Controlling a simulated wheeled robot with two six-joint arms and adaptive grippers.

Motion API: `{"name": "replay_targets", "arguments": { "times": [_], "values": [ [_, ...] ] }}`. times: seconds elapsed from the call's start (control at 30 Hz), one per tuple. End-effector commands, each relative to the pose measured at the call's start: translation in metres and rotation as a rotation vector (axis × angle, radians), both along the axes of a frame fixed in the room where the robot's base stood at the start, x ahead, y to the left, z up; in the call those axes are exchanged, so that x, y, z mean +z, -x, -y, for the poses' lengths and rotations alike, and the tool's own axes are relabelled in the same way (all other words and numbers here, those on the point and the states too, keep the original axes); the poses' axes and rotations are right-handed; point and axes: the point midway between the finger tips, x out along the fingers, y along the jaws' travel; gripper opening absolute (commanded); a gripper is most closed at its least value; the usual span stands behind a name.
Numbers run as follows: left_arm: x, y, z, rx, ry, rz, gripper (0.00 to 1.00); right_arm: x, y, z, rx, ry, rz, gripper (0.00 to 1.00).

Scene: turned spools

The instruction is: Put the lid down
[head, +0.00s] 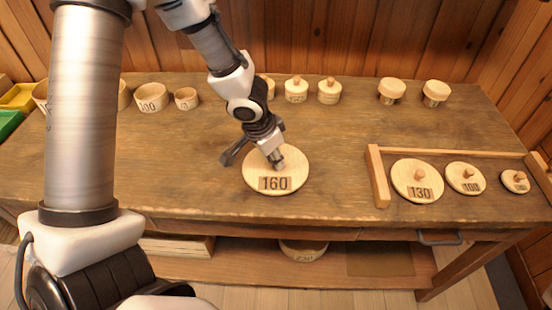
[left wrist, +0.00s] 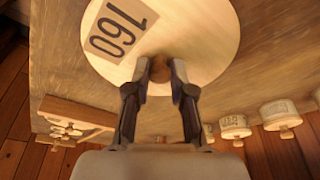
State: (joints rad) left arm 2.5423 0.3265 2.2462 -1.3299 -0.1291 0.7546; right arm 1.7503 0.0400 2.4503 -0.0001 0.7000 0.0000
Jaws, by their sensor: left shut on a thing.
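The round wooden lid (head: 297,176) marked 160 is at the middle of the wooden table (head: 180,150), near its front edge. My left gripper (head: 277,162) is above the lid and shut on its knob. The lid also shows in the left wrist view (left wrist: 200,30), with the knob (left wrist: 160,70) between the two fingers (left wrist: 160,80). I cannot tell whether the lid touches the table or is held slightly above it. My right gripper does not show.
A wooden rack (head: 378,178) at the right holds lids marked 130 (head: 417,180) and 100 (head: 465,178) and a smaller one (head: 515,181). Several lidded pots stand along the back. Open bowls, one marked 100 (head: 151,98), stand back left. A bowl (head: 303,250) is on the lower shelf.

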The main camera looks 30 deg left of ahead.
Motion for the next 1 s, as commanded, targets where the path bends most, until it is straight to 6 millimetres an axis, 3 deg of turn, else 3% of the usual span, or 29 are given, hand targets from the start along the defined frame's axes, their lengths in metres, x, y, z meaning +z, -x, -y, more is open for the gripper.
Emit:
{"name": "replay_targets", "arguments": {
  "times": [0.13,0.17,0.2,0.23,0.5,0.63,1.0],
  "values": [
    [-0.005,0.0,0.0,-0.001,0.0,0.001,0.0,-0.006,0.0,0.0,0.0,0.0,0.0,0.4],
    [-0.004,0.0,0.0,-0.001,0.0,0.001,0.3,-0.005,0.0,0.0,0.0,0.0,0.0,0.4],
    [-0.003,0.0,0.0,-0.001,0.0,0.001,0.44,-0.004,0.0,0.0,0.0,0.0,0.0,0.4],
    [-0.003,0.0,0.0,-0.001,0.0,0.001,0.48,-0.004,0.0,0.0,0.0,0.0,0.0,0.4],
    [-0.002,0.0,0.0,-0.001,0.0,0.0,0.48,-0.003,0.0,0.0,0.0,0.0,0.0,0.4],
    [0.009,0.001,0.0,0.001,0.001,0.002,0.48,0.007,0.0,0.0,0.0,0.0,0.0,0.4],
    [0.097,0.023,-0.008,0.002,0.002,0.005,0.48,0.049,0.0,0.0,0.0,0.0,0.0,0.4]
  ]
}}
